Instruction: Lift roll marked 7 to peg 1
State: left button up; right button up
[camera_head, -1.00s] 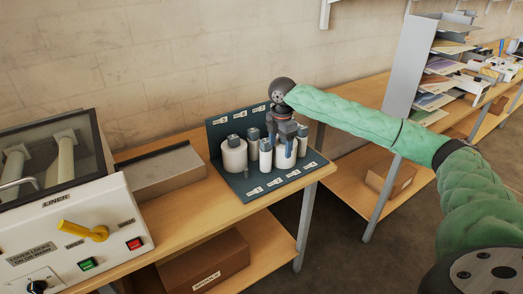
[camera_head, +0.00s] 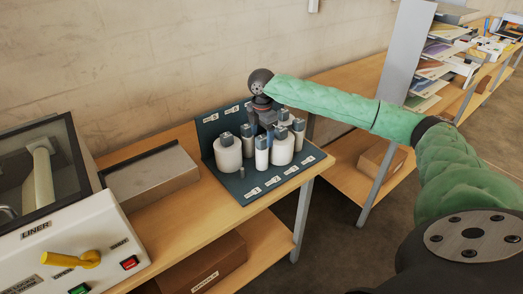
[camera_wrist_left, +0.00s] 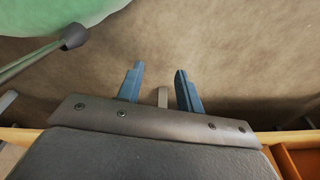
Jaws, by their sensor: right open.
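Several white rolls with grey tops stand on a dark rack (camera_head: 232,188). A wide roll (camera_head: 228,157) is at the left, a slim roll (camera_head: 262,158) in the middle and another wide roll (camera_head: 283,150) at the right. A short bare peg (camera_head: 242,173) shows in front.
The rack stands on a wooden table (camera_head: 190,215), near its right end. A grey box (camera_head: 150,178) lies left of it, then the laminator (camera_head: 75,240) with a yellow handle (camera_head: 72,259). The wall is close behind. A shelf of sheets (camera_head: 435,70) stands at the right.

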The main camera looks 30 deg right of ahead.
aim_at(262, 146)
jog(key=f+p, duration=0.1)
jog(key=f, duration=0.1)
jog(key=f+p, duration=0.1)
jog(key=shift+s+a+f+p, duration=0.1)
jog(key=shift+s+f+p, duration=0.2)
jog(key=shift+f+p, duration=0.05)
jog(key=shift+w+f, duration=0.15)
jog(key=shift+f, duration=0.55)
pick_arm(q)
jog(key=s+a+f, duration=0.1)
jog(key=s+f, duration=0.1)
jog(key=s, duration=0.3)
jog(key=shift+s+a+f, duration=0.3)
jog(key=shift+s+a, duration=0.1)
pick_arm(e)
jog(key=shift+r, duration=0.1)
jog(key=shift+c, duration=0.2)
jog(key=c, duration=1.1)
